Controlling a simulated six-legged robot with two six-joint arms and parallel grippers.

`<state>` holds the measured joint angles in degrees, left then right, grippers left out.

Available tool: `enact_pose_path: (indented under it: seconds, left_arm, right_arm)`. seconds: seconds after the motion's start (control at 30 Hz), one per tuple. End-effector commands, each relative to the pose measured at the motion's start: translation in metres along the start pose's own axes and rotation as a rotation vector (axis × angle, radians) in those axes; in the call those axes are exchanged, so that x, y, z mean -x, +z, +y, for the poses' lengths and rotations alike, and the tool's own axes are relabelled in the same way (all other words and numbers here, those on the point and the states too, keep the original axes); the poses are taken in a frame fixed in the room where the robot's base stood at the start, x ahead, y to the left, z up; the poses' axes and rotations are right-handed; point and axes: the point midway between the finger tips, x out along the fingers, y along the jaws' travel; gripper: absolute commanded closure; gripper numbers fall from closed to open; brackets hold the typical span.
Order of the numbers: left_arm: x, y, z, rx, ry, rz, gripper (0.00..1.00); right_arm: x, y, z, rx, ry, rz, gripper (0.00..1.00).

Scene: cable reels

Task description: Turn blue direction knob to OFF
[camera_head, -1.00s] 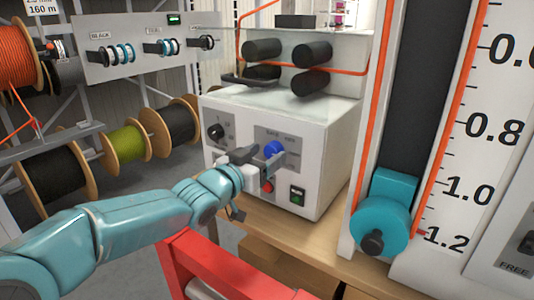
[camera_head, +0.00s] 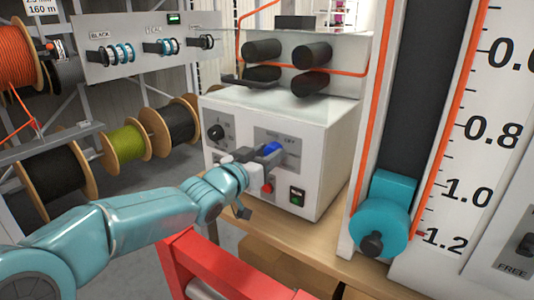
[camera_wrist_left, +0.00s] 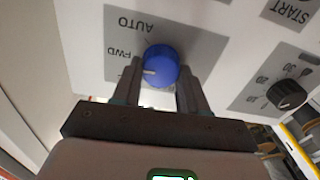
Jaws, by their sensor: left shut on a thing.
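The blue direction knob (camera_head: 271,149) is on the front panel of the white machine (camera_head: 328,150). My left gripper (camera_head: 259,155) is at the panel, its fingers around the knob and partly hiding it in the head view. In the left wrist view the knob (camera_wrist_left: 161,65) sits between the two fingers, and the gripper is shut on it. That view shows the panel upside down. The knob's white mark points left in the picture, roughly towards the FWD label; the AUTO label is above it. My right gripper is not in view.
A red button (camera_head: 267,187) and a green-lit switch (camera_head: 297,196) are below the knob. A black knob (camera_head: 216,132) is to its left. A red frame (camera_head: 215,265) stands below my left arm. Cable reels (camera_head: 125,142) hang at the left.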

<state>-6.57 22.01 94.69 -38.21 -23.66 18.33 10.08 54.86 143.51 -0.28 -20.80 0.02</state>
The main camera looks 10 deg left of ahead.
Motion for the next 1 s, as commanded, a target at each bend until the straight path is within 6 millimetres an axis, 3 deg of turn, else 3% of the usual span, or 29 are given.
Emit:
enact_pose_path:
  seconds: [0.5, 1.0]
  left_arm:
    - [0.000, -0.003, -0.002, 0.396, -0.001, -0.001, 0.88]
    - [0.000, 0.000, -0.003, 0.687, 0.000, -0.001, 0.88]
  right_arm:
    - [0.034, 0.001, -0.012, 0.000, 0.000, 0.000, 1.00]
    - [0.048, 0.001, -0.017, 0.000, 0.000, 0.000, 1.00]
